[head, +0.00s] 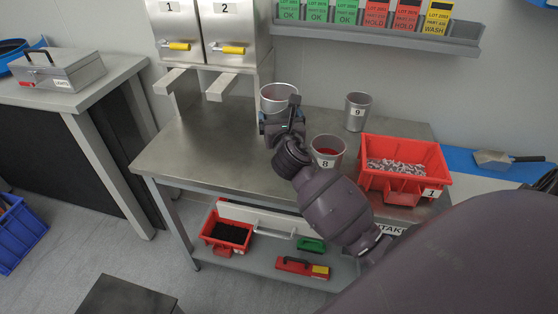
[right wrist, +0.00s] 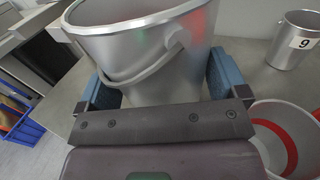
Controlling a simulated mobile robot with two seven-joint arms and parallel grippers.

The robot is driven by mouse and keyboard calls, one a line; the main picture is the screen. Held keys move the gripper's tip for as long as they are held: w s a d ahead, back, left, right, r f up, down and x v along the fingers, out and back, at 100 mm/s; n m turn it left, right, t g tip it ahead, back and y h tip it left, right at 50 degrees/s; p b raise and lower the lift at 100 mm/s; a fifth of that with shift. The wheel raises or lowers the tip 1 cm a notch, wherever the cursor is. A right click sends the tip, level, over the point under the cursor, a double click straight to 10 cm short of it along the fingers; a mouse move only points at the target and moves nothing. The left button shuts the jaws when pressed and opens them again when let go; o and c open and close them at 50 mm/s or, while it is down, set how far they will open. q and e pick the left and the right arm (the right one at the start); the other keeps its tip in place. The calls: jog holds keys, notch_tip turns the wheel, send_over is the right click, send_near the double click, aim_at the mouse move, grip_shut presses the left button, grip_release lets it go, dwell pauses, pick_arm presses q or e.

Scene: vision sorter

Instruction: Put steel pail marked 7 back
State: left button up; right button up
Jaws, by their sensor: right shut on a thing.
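A steel pail (head: 279,97) stands or hangs at the far side of the steel table; its number is hidden from me. In the right wrist view the same pail (right wrist: 140,55) sits between the two blue jaws, its handle hanging down the near side. My right gripper (head: 282,122) is shut on this pail. I cannot tell whether the pail touches the table. Pail 8 (head: 328,158), with red inside, stands to the right of my gripper. Pail 9 (head: 357,111) stands further back at the right. My left gripper is not in view.
Dispensers 1 (head: 173,30) and 2 (head: 227,33) with yellow handles are at the back left. A red bin marked 1 (head: 427,193) holds small parts at the table's right. A tag rack (head: 380,35) hangs above. The table's left front (head: 190,160) is clear.

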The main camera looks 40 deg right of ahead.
notch_tip(320, 180, down, 10)
jog(key=b, duration=0.3)
jog(key=shift+r, duration=0.2)
notch_tip(320, 180, down, 4)
jog(key=shift+r+b, duration=0.1)
jog(key=shift+b, duration=0.95)
jog(key=shift+f, duration=0.3)
jog(key=shift+r, duration=0.2)
jog(key=shift+f, duration=0.2)
jog(key=o, duration=1.2)
jog(key=shift+f, duration=0.1)
jog(key=shift+c, duration=0.2)
jog(key=shift+o, duration=0.2)
